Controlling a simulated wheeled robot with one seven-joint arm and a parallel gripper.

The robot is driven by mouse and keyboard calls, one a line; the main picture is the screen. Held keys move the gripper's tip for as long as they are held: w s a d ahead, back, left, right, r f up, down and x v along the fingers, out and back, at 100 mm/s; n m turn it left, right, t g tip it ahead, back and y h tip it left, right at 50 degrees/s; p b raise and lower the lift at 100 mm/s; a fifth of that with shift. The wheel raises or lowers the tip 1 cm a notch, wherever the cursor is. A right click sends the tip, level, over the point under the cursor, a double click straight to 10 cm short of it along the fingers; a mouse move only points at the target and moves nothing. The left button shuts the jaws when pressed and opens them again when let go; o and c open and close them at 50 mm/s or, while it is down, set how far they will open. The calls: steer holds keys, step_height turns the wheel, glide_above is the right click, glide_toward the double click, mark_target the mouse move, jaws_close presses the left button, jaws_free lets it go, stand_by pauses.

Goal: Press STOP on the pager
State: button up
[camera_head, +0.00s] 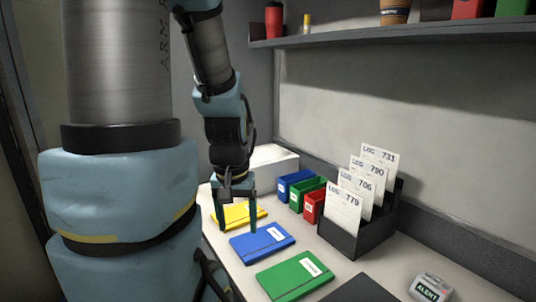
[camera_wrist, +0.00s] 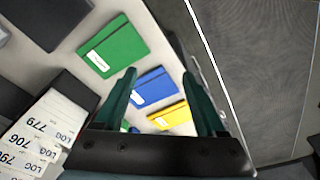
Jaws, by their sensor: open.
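The pager (camera_head: 430,287) is a small pale device with a dark screen reading ALERT. It lies on the counter at the lower right of the head view, near the bottom edge. No STOP label can be read on it at this size. I cannot make out the pager in the wrist view. My gripper (camera_head: 236,222) points down, open and empty, above the yellow and blue notebooks, well to the left of the pager. Its two green fingers stand apart in the wrist view (camera_wrist: 159,78).
Yellow (camera_head: 238,214), blue (camera_head: 262,242) and green (camera_head: 295,275) notebooks lie on the counter, with a dark one (camera_head: 358,290) beside them. Small coloured bins (camera_head: 314,205) stand behind. A shelf (camera_head: 400,32) runs above.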

jaws_close()
stand_by(0.3)
stand_by(1.0)
